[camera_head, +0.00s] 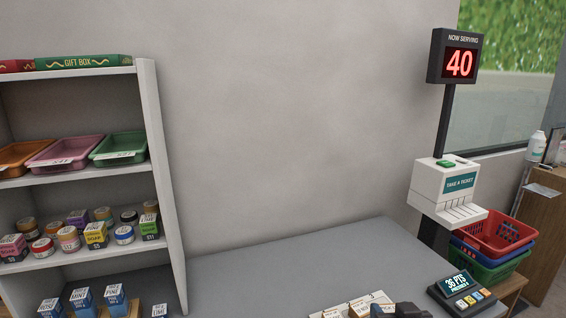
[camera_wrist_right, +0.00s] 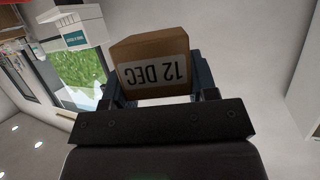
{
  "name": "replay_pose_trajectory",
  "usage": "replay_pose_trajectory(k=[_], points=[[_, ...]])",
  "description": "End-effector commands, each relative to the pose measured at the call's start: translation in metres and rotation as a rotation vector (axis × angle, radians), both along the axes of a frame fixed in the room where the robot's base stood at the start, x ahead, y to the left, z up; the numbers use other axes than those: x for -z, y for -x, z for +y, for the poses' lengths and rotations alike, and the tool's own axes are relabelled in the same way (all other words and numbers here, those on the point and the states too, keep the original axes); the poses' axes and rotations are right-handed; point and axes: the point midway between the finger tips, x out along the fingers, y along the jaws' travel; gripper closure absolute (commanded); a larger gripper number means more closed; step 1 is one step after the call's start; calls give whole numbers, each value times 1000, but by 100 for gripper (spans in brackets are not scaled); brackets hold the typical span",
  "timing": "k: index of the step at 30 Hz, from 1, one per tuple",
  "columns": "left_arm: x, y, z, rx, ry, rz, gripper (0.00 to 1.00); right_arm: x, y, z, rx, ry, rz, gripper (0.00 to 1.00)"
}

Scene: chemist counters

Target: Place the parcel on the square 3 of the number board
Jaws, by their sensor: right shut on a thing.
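The parcel (camera_wrist_right: 153,62), a brown box with a white label reading "12 DEC", is in the right wrist view. It appears upside down there. My right gripper (camera_wrist_right: 156,84) is shut on it, with a dark finger on each side. In the head view my right gripper (camera_head: 396,309) is a dark shape at the bottom edge, mostly cut off. Beside it a white board (camera_head: 333,314) lies on the grey counter, with small tan and white items at it. My left gripper is not in view.
A keypad terminal (camera_head: 462,295) stands right of the board. A ticket dispenser (camera_head: 447,190) on a post and stacked baskets (camera_head: 493,237) stand behind it. A shelf (camera_head: 163,170) with trays and small goods is at left. The counter (camera_head: 290,265) behind the board is clear.

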Motion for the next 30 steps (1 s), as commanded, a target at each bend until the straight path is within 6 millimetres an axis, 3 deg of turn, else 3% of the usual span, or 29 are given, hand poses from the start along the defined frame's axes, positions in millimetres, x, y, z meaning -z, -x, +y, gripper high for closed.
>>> replay_pose_trajectory(k=[8, 14, 17, 22, 26, 30], points=[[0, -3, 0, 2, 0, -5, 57, 12, 7, -2, 8, 0, -3, 72], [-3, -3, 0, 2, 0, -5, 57, -2, -1, 1, -3, 1, -6, 72], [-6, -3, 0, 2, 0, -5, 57, -17, -15, 4, -24, 3, -8, 72], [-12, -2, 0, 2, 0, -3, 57, -18, -58, 18, -120, 9, -3, 72], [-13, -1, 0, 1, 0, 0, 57, -4, -84, 25, -193, 6, 0, 72], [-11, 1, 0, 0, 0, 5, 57, 19, -96, 27, -239, 1, 1, 72]])
